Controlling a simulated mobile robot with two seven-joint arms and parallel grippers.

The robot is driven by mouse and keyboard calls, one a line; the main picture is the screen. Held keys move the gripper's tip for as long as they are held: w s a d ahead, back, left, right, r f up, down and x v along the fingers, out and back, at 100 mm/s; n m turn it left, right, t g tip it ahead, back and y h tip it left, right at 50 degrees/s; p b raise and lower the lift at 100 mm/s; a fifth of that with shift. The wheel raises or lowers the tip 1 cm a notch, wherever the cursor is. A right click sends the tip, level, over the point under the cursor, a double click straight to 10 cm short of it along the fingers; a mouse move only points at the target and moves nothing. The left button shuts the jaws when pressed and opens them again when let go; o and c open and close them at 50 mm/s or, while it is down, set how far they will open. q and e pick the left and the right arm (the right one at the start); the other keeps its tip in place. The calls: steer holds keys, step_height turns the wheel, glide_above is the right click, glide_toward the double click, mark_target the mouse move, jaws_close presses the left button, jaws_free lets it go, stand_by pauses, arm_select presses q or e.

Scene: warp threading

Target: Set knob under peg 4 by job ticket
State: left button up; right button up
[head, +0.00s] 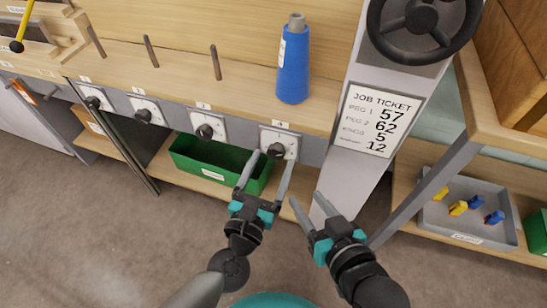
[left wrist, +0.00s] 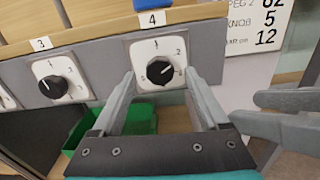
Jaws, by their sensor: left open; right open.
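The knob under peg 4 (head: 276,150) is black on a white square dial plate below the label 4. It also shows in the left wrist view (left wrist: 158,70), its pale mark toward the upper right; most dial digits are too small to read. My left gripper (head: 272,160) is open, one fingertip on each side of this knob; contact cannot be told. Its fingers also show in the left wrist view (left wrist: 160,76). My right gripper (head: 306,197) is open and empty, lower and to the right. The job ticket (head: 377,120) reads 57, 62, 5 and 12; the 5 is on the knob line.
A blue cone (head: 294,70) stands at peg 4. Three other knobs line the front to the left. A green bin (head: 200,155) is below the shelf. A grey post (head: 345,165) carries the ticket and a black handwheel (head: 420,18). A grey tray (head: 440,220) is at right.

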arm_select(q)
steer(key=shift+x, duration=1.05)
jaws_close()
